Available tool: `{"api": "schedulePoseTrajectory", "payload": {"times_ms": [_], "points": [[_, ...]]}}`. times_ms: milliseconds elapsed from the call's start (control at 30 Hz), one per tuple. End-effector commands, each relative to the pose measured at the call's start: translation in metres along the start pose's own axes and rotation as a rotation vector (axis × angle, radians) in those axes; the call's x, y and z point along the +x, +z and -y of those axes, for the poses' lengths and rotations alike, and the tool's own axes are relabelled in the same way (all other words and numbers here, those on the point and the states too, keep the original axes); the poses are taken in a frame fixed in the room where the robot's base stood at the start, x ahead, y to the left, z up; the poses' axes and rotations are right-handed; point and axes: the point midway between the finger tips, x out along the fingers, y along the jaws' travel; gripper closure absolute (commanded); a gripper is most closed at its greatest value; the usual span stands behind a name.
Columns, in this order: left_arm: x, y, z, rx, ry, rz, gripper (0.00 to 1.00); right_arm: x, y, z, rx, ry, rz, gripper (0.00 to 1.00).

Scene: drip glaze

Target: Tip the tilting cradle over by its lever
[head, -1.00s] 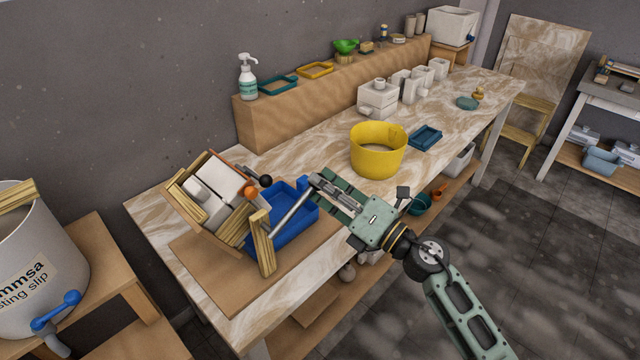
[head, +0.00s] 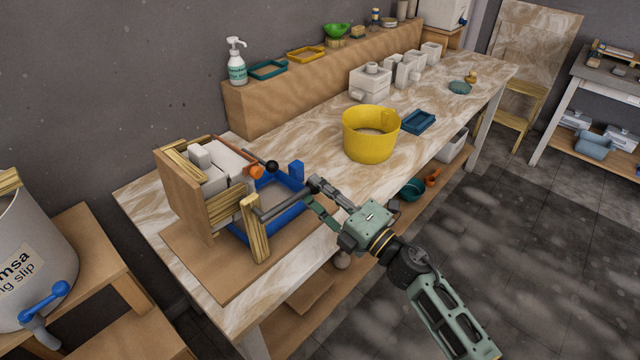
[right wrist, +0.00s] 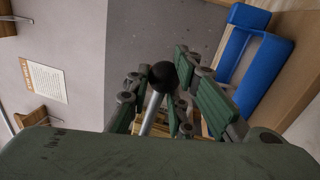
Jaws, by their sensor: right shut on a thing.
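The tilting cradle (head: 192,207) is a wooden box on a board at the near left end of the table, with white plaster mould blocks (head: 205,160) in it. A light wooden post (head: 256,230) stands at its front. The metal lever rod (head: 284,205) runs from the post to my right gripper (head: 316,188). My right gripper is shut on the lever's end. In the right wrist view the lever's black knob (right wrist: 163,76) shows between the fingers. My left gripper is not in view.
A black ball (head: 271,166) and an orange one (head: 256,172) stick out by the mould. A yellow bucket (head: 370,148) stands farther along the table. A large slip bucket (head: 35,260) stands at left.

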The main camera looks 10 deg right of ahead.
Motion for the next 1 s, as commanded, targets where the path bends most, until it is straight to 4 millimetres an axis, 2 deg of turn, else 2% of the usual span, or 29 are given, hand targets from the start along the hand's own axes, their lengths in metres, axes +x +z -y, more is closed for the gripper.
{"api": "schedulePoseTrajectory", "payload": {"times_ms": [33,500,1000], "points": [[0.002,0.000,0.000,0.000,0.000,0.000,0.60,-0.003,-0.007,0.010,0.028,-0.010,-0.008,1.00],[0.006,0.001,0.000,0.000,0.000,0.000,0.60,-0.008,-0.015,0.034,0.231,-0.016,0.033,1.00],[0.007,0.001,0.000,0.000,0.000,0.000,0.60,-0.009,-0.020,0.043,0.320,-0.018,0.051,1.00]]}}
